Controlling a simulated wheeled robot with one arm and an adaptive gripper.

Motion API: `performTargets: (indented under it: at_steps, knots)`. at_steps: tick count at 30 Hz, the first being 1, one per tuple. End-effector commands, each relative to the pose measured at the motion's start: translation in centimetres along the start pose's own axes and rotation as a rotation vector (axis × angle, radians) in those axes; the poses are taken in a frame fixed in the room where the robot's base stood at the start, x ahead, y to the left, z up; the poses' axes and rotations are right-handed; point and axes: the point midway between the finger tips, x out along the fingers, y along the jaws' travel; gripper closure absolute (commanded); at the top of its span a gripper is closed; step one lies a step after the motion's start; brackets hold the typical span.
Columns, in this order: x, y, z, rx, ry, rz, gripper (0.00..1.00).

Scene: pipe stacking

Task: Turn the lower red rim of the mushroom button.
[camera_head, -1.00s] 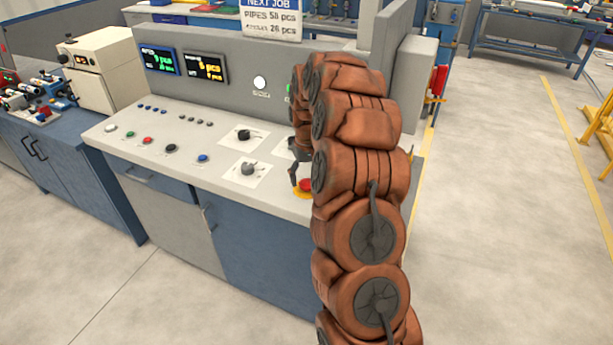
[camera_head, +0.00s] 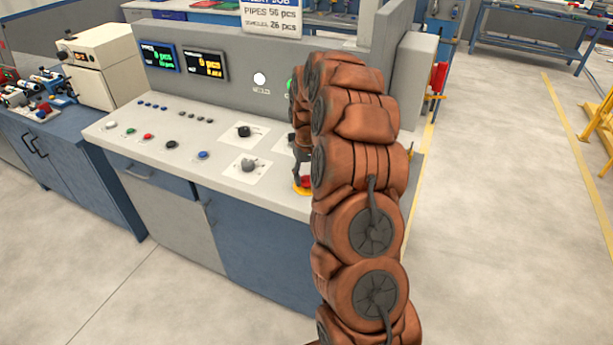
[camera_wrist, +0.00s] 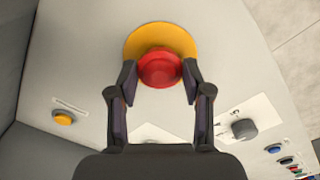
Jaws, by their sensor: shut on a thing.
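The red mushroom button (camera_wrist: 160,68) sits on a round yellow base plate (camera_wrist: 137,42) at the top of the wrist view. My gripper (camera_wrist: 160,82) has one finger on each side of the red rim, and the fingertips press against it. The gripper is shut on the button. In the head view a small part of the red button (camera_head: 306,182) and its yellow base (camera_head: 301,191) show at the front right of the console. My arm covers the rest there, along with most of the gripper.
The grey console (camera_head: 222,203) carries rotary knobs (camera_head: 249,165), one also in the wrist view (camera_wrist: 244,129), and several small buttons. A yellow button (camera_wrist: 64,118) is left of my gripper. An upright panel with two displays (camera_head: 158,58) stands behind. Open floor lies right.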

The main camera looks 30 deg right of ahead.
Motion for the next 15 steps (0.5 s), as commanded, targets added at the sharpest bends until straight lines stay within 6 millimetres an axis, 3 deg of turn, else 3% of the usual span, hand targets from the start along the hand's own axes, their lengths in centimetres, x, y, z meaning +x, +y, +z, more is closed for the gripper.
performTargets:
  at_steps: [15]
  knots:
    - [0.55, 0.13, -0.04, 0.145, 0.003, 0.002, 0.86]
